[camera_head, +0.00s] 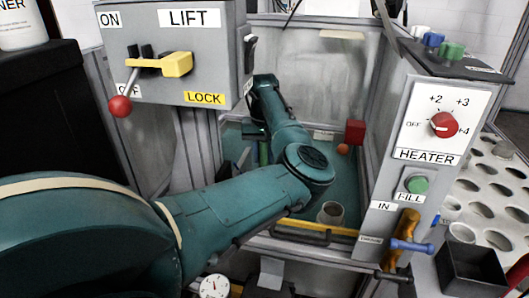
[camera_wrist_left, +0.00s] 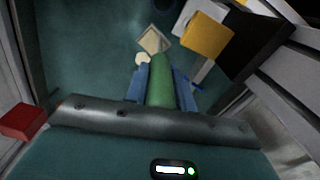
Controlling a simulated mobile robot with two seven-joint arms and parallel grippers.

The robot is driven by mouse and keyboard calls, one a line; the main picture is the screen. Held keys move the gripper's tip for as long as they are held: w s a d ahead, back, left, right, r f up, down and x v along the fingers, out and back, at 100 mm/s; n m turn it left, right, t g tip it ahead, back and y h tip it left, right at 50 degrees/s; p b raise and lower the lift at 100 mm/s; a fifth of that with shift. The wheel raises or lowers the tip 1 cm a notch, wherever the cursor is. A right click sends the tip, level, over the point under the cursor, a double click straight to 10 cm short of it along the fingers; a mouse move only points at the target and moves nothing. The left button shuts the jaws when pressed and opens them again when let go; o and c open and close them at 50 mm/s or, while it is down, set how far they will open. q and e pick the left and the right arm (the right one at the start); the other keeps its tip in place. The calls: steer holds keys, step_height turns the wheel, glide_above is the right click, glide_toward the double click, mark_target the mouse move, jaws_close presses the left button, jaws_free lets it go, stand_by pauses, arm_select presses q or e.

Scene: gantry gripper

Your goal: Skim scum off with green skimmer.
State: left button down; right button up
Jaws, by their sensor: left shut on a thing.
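The green skimmer's handle (camera_wrist_left: 160,85) lies between the blue fingers of my left gripper (camera_wrist_left: 160,88), which is shut on it in the left wrist view. In the head view my left arm reaches over the front edge into the tank, and a green piece, apparently the handle (camera_head: 263,153), shows below the wrist at the back left. The skimmer's far end cannot be made out. The teal tank floor or liquid (camera_head: 318,175) surrounds it. No clear scum shows; a pale square piece (camera_wrist_left: 153,40) lies beyond the fingertips. My right gripper is not in view.
A red block (camera_head: 355,132) and an orange ball (camera_head: 342,149) are at the tank's right. A grey cup (camera_head: 331,212) stands near the yellow front edge. The lift box (camera_head: 175,50) and heater panel (camera_head: 430,150) flank the opening. A black bin (camera_head: 470,272) is at right.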

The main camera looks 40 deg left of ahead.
arm_select(q)
steer(key=shift+r+p, duration=0.35)
steer(key=shift+r, duration=0.2)
step_height(320, 180, up, 4)
steer(key=p, duration=0.5)
step_height(320, 180, up, 2)
steer(key=p, duration=0.3)
steer(key=shift+r, duration=0.2)
steer(key=shift+r+p, duration=0.4)
steer(key=shift+p, duration=0.15)
step_height(320, 180, up, 2)
steer(key=p, duration=0.3)
steer(key=shift+r, duration=0.2)
steer(key=shift+r+p, duration=0.8)
steer(key=shift+p, duration=0.25)
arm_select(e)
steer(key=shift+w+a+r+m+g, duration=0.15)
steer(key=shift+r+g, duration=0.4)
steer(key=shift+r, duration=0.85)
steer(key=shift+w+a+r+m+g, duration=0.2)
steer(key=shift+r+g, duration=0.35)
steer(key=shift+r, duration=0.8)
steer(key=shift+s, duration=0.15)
